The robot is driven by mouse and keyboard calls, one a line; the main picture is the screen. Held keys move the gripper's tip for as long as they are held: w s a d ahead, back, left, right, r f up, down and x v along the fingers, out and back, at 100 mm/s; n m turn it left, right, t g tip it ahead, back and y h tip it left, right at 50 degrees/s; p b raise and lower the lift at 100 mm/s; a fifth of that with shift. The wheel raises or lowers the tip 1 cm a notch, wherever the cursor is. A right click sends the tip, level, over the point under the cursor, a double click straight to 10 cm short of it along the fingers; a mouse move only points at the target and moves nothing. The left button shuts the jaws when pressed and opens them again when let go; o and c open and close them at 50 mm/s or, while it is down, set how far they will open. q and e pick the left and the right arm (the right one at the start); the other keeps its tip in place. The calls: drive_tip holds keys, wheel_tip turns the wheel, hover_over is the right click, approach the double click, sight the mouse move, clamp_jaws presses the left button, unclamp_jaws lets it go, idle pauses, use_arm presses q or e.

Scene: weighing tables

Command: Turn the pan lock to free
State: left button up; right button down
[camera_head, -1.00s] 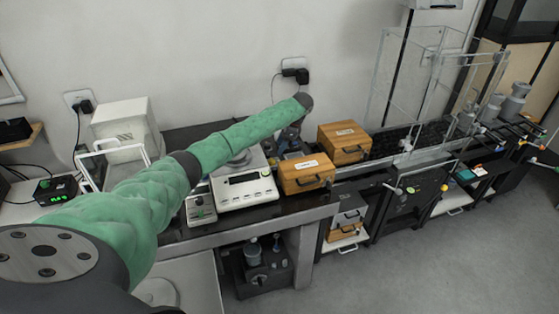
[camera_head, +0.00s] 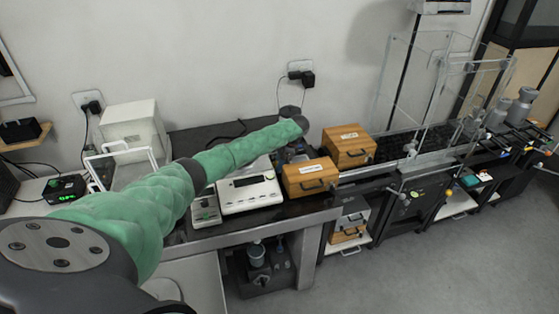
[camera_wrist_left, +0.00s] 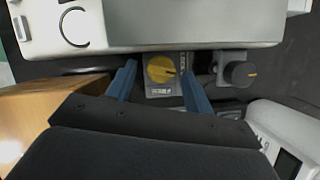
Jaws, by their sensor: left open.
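A yellow round knob (camera_wrist_left: 160,68) with a dark pointer mark sits on a grey base with a small label in the left wrist view. It looks like the pan lock; the label is too small to read. My left gripper (camera_wrist_left: 157,82) is open, its two blue fingers to either side of the knob; I cannot tell whether they touch it. In the head view my left gripper (camera_head: 291,150) hangs down behind the front wooden box, partly hidden. The balance (camera_head: 247,187) stands left of it, partly covered by my green arm. My right gripper is not in view.
Two wooden boxes, front (camera_head: 311,178) and rear (camera_head: 348,147), stand close to the gripper. A small grey device (camera_head: 205,211) is left of the balance. A clear enclosure (camera_head: 428,105) stands right.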

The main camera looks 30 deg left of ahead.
use_arm(q)
drive_tip(key=shift+f, duration=0.1)
drive_tip(key=c, duration=1)
drive_tip(key=shift+m+p, duration=0.3)
drive_tip(key=shift+m, duration=0.2)
drive_tip(key=shift+s+d+m+t, duration=0.1)
drive_tip(key=shift+m+t, duration=0.5)
drive_tip(key=shift+m, duration=0.4)
drive_tip(key=o, duration=1)
drive_tip(key=shift+y, duration=0.3)
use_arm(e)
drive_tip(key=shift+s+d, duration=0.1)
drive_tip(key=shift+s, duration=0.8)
